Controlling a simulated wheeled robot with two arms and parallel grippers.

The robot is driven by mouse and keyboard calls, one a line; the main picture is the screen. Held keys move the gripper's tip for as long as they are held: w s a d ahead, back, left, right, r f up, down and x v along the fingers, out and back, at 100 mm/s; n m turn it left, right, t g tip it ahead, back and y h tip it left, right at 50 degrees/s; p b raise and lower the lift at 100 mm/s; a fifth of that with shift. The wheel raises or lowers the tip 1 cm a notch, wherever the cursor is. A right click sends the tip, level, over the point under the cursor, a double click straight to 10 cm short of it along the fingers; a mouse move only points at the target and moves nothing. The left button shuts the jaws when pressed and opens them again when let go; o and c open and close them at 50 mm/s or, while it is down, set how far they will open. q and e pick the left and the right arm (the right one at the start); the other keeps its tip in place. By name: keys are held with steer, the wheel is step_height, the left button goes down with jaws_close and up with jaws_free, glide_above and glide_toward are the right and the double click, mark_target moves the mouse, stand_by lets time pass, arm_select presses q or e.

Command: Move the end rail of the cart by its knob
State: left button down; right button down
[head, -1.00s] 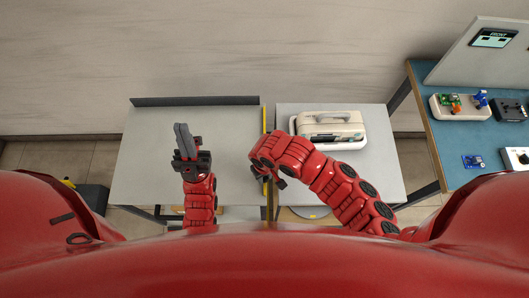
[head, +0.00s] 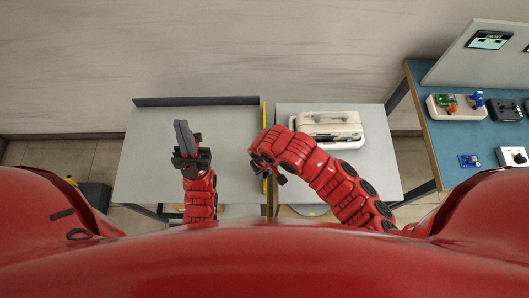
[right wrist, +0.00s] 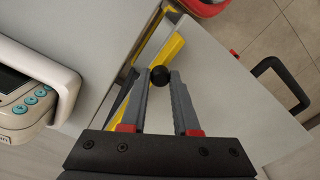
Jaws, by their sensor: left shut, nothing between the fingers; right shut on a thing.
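The yellow end rail (head: 265,118) runs along the seam between two grey tops in the head view. It also shows as a slanted yellow strip in the right wrist view (right wrist: 169,51). Its black ball knob (right wrist: 160,76) sits between the fingertips of my right gripper (head: 273,177), which is shut on it. In the head view my right arm hides the knob and part of the rail. My left gripper (head: 184,135) is shut and empty above the left grey top (head: 145,160). I cannot tell for sure which top is the cart's.
A cream monitor device (head: 328,127) stands on the right grey top (head: 383,150). A blue bench (head: 440,150) with several small parts is at the far right. A black loop handle (right wrist: 291,90) shows at the right in the right wrist view. A wall closes the back.

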steer(key=shift+r, duration=0.45)
stand_by(0.3)
steer(key=c, duration=0.6)
jaws_free()
steer(key=shift+r, duration=0.1)
steer(key=shift+a+r, duration=0.1)
steer(key=shift+r, duration=0.2)
steer(key=shift+r+p, duration=1.85)
steer(key=shift+r, duration=6.4)
